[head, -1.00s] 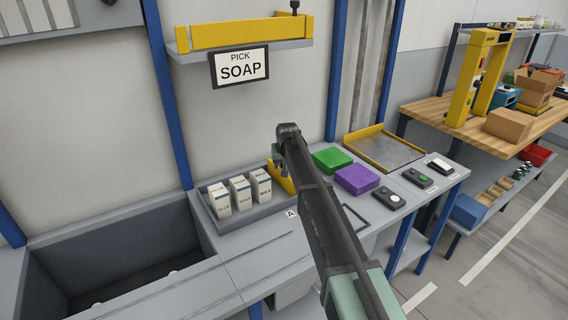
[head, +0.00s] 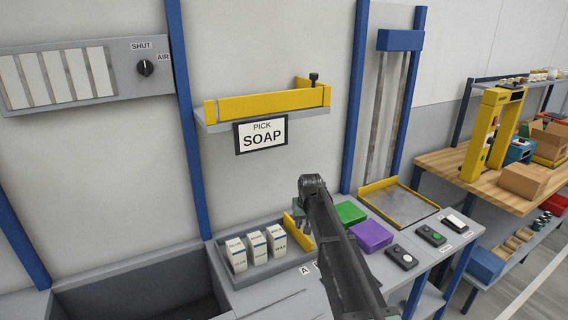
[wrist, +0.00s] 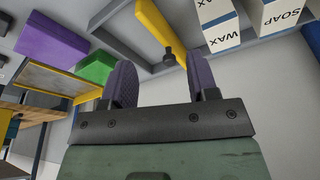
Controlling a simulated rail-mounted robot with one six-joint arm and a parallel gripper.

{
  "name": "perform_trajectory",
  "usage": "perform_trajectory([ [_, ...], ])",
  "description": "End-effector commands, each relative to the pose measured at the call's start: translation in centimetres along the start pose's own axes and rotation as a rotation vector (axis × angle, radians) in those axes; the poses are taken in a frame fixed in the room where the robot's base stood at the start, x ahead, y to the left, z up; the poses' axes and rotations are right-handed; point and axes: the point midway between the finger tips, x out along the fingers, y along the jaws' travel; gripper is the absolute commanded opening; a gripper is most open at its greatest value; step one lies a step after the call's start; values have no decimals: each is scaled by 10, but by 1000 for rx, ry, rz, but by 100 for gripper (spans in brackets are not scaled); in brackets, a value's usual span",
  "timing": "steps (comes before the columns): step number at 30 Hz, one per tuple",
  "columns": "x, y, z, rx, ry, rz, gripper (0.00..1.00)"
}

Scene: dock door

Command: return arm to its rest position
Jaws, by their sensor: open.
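My gripper (wrist: 164,86) shows in the wrist view with its two dark fingers apart and nothing between them. Three white cartons (head: 256,247) stand in a grey tray (head: 242,273) to the left of my arm. In the wrist view the cartons (wrist: 222,28) show at the top right, apart from my fingers, with WAX and SOAP lettering.
A green block (head: 349,212), a purple block (head: 371,236) and button boxes (head: 402,257) lie right of my arm. A yellow-edged plate (head: 398,204) is behind them. A yellow-fronted shelf (head: 268,104) with a PICK SOAP sign (head: 261,134) hangs above. A deep grey bin is at lower left.

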Motion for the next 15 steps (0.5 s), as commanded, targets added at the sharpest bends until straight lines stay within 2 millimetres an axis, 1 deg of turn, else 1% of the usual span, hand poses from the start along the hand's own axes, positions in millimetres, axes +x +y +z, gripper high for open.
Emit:
perform_trajectory([
  [1, -13, 4, 56, 2, -40, 1, 54],
  [2, -20, 6, 85, 4, -68, 1, 54],
  [3, -29, 9, 125, 7, -106, 2, 54],
  [5, -43, 14, 183, 12, -157, 2, 54],
  [6, -51, 16, 218, 16, -187, 2, 54],
  [9, -70, 22, 290, 28, -240, 2, 54],
  [12, -80, 25, 332, 38, -258, 2, 54],
  [13, -82, 26, 338, 41, -258, 3, 54],
  [15, -84, 28, 344, 47, -257, 3, 54],
])
